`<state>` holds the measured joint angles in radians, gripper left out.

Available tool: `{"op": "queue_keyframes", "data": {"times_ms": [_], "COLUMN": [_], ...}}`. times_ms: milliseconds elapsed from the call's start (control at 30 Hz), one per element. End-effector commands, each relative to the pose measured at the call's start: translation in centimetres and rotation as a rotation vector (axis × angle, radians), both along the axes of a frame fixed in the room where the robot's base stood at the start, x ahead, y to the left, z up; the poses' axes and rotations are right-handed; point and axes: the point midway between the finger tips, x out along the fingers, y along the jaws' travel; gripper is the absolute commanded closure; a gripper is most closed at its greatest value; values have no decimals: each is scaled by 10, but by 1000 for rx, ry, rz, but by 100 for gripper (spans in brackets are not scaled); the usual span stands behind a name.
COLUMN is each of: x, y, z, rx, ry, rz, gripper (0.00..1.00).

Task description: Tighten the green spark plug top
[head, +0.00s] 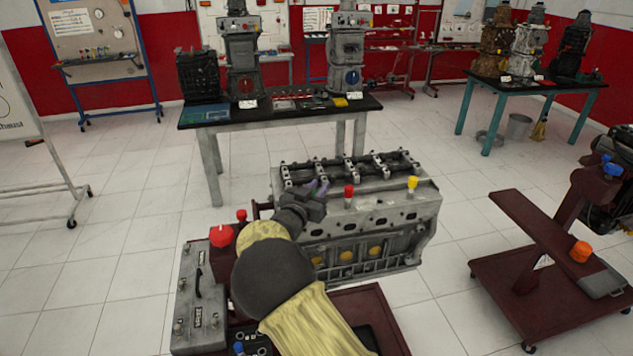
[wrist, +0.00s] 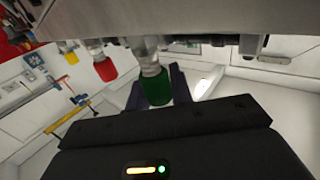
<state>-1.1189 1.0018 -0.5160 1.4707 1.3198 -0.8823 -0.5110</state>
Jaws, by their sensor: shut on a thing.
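The green spark plug top (wrist: 157,90) shows in the wrist view, below the grey engine block's edge (wrist: 200,18), on a pale metal stem. My gripper (wrist: 158,84) has its dark fingers on both sides of the green top and is shut on it. The green top cannot be made out there. A red top (head: 348,196) and a yellow top (head: 412,183) stand in the block's row; the wrist view also shows red (wrist: 104,66) and yellow (wrist: 70,52).
A dark red stand (head: 530,240) is at the right. A table with engine parts (head: 205,115) stands behind the block.

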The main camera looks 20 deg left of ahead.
Motion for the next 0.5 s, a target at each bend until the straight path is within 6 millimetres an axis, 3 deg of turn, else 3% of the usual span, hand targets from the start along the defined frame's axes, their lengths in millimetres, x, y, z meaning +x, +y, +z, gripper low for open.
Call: {"op": "queue_keyframes", "data": {"times_ms": [500], "x": [0], "y": [-1], "z": [2], "rx": [2], "ry": [-5], "rz": [-43], "gripper": [100]}}
